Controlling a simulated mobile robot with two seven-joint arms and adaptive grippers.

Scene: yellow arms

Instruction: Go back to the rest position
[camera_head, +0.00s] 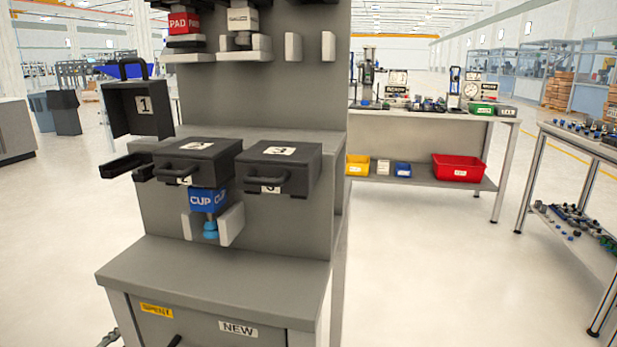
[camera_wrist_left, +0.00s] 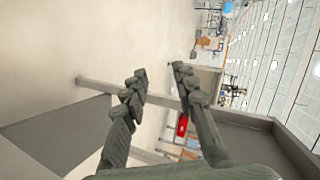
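My left gripper (camera_wrist_left: 160,74) shows in the left wrist view, its two dark fingers apart with nothing between them. It points out over the floor, beside a grey frame. Neither of my grippers is in the head view, and my right gripper shows nowhere. In the head view the grey station (camera_head: 235,258) stands in the middle. It carries a raised dark box marked 1 (camera_head: 143,106) and two shut dark boxes (camera_head: 198,158) and (camera_head: 280,166).
Red PAD block (camera_head: 184,22) and a pale block (camera_head: 243,19) sit on upper holders. Labels SPENT (camera_head: 157,310) and NEW (camera_head: 238,329) are on the station's lower front. A bench (camera_head: 432,116) with a red bin (camera_head: 459,167) stands behind right. Another table stands far right (camera_head: 590,143). Floor between is clear.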

